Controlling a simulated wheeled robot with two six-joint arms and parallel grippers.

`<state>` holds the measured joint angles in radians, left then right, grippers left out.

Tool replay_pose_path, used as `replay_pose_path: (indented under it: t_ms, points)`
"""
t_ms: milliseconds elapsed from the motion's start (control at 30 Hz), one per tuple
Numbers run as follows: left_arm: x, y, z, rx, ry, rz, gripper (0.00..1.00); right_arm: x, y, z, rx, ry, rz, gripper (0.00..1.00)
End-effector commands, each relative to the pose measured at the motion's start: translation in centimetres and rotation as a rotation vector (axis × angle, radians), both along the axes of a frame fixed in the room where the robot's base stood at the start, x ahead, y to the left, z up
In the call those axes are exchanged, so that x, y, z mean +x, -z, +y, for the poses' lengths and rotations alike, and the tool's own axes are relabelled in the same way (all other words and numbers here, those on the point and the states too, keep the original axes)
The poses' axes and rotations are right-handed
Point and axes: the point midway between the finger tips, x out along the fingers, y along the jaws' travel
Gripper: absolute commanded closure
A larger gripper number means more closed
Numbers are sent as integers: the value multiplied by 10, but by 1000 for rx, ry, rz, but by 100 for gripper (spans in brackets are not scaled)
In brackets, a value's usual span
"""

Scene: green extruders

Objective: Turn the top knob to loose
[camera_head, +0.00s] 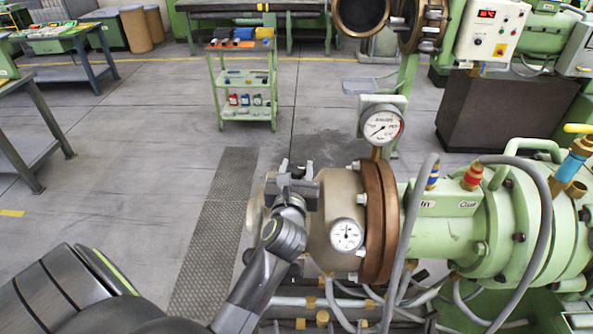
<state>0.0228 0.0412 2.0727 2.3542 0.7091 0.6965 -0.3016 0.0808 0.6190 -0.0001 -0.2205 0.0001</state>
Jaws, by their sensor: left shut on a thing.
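The green extruder (440,237) lies along the right side, with a brown flange (381,222) and a beige metal end (330,188) toward the left. My left gripper (296,170) is at the upper left of this beige end. Its jaws are shut on a small part there, which I take to be the top knob; the gripper hides almost all of it. I cannot tell which way the knob is turned. My right gripper is not in view.
A pressure gauge (382,126) stands above the flange, and a smaller dial (346,235) is on the beige end. Grey hoses (546,215) loop over the extruder. A green trolley (245,85) stands behind.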

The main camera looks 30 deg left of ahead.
Motion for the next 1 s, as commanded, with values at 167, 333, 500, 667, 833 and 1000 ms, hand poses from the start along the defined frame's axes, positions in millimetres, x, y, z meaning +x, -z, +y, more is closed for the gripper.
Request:
replay_pose_path:
  t_ms: [167, 333, 500, 667, 833, 1000]
  points:
    - [1, 4, -1, -6, -100, -2, 81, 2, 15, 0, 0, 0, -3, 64]
    - [1, 5, -2, -7, -230, -3, 81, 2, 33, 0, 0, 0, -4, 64]
    - [1, 5, -1, -5, -362, -4, 81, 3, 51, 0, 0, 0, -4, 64]
    - [1, 4, -1, -5, -467, -3, 81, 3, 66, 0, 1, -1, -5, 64]
    - [1, 3, 0, -3, -549, -3, 81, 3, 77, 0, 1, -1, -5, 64]
    - [1, 2, 0, -4, -595, -1, 81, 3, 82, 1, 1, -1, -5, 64]
